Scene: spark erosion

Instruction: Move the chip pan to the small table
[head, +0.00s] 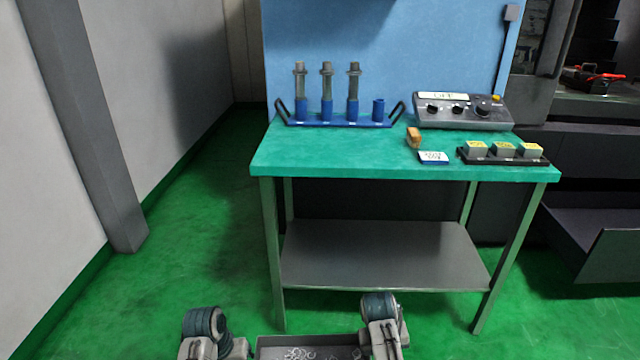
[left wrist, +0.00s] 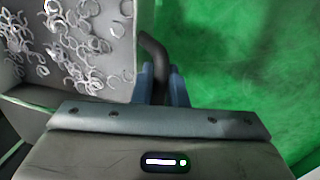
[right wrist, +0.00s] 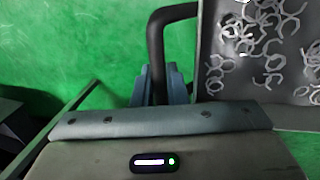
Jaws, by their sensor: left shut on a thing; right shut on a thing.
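The chip pan (head: 268,343) is a grey metal tray holding several curled metal chips. It shows at the bottom edge of the head view, between my two grippers, its near part cut off. My left gripper (left wrist: 160,85) is shut on a dark bent handle on one side of the pan (left wrist: 118,82). My right gripper (right wrist: 160,85) is shut on the dark handle on the opposite side of the pan (right wrist: 213,92). The pan is in front of a table with a green top (head: 345,160) and a bare grey lower shelf (head: 380,255), and apart from it.
On the green top stand a blue rack (head: 340,122) with electrode holders, a grey control box (head: 460,110), a small orange-brown block (head: 413,137), a labelled blue piece (head: 433,158) and a black tray of blocks (head: 503,155). A grey post (head: 90,130) stands left. Green floor is open between.

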